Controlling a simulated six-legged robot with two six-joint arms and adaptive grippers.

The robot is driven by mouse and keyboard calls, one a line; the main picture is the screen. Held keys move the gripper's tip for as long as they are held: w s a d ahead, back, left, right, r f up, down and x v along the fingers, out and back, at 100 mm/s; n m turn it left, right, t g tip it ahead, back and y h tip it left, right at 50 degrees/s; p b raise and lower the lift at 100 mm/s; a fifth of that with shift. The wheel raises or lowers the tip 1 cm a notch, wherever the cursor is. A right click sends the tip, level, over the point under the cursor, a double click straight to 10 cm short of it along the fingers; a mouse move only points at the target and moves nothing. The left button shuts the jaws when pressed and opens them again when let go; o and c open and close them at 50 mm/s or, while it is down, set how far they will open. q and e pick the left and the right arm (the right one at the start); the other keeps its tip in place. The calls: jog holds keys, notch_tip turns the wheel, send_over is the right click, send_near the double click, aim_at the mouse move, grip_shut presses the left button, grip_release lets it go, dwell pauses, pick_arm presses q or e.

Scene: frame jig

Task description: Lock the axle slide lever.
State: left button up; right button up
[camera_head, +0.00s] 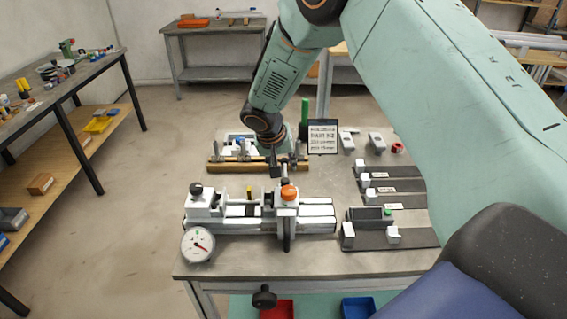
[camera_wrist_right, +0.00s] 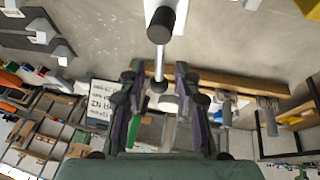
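The frame jig (camera_head: 320,214) lies on the grey table, with white blocks on rails. An orange knob (camera_head: 289,192) tops its right block, and a dark upright bar stands in front. A black knob (camera_head: 196,188) tops its left block. My right gripper (camera_head: 275,167) points down just behind the orange knob. In the right wrist view its fingers (camera_wrist_right: 160,110) are spread apart with nothing clamped. A pale rod with a black end (camera_wrist_right: 167,22) shows ahead of the fingers, perhaps the axle slide lever; I cannot tell whether they touch. My left gripper is out of view.
A round dial gauge (camera_head: 198,244) is at the jig's front left. A wooden bar (camera_head: 232,165) and a sign (camera_head: 323,138) stand behind. Dark strips with white blocks (camera_head: 392,236) fill the table's right side. Red (camera_head: 277,309) and blue bins lie below the front edge.

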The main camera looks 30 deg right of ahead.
jog(key=shift+s+a+r, duration=0.15)
jog(key=shift+s, duration=0.05)
jog(key=shift+w+d+f, duration=0.15)
jog(key=shift+d+f, duration=0.05)
jog(key=c, duration=0.4)
grip_shut()
jog(key=shift+r, duration=0.1)
